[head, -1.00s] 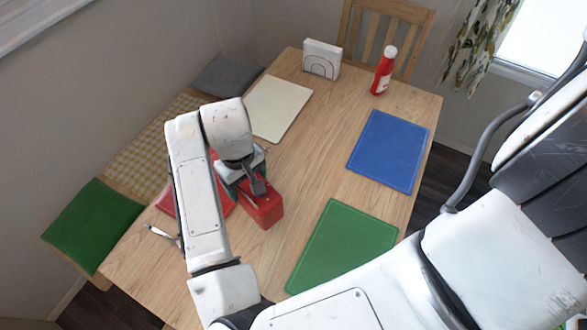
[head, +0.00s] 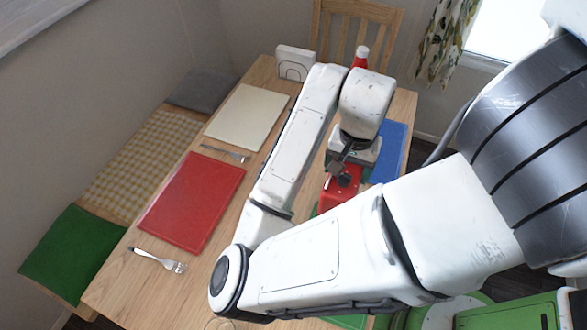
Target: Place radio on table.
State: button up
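The red radio (head: 340,192) is below my gripper (head: 346,168), over the right part of the wooden table (head: 255,185), between the blue and green mats. My arm hides part of it. My gripper points down and appears shut on the top of the radio; the fingertips are small and partly hidden. I cannot tell whether the radio's underside touches the table or hangs just above it.
A red mat (head: 193,203), cream mat (head: 247,117) and blue mat (head: 392,150) lie on the table. A fork (head: 160,260) is at the near left. A napkin holder (head: 295,63) and red bottle (head: 361,57) stand at the far end.

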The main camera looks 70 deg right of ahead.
jog(key=shift+w+d+f+p, duration=0.4)
jog(key=shift+w+d+f, duration=0.75)
jog(key=shift+w+f, duration=0.85)
jog(key=shift+w+d+f+p, duration=0.45)
jog(key=shift+w+d+f, duration=0.75)
jog(key=shift+w+f, duration=0.8)
jog(key=shift+w+d+f+p, duration=0.4)
jog(key=shift+w+d+f, duration=1)
jog(key=shift+f, duration=0.9)
jog(key=shift+w+a+f, duration=0.2)
jog(key=shift+a, duration=0.1)
jog(key=o, duration=1.6)
jog(key=shift+c, duration=0.2)
jog(key=shift+r, duration=0.1)
notch_tip(320, 180, up, 12)
jog(key=shift+b, duration=0.3)
jog(key=shift+r, duration=0.1)
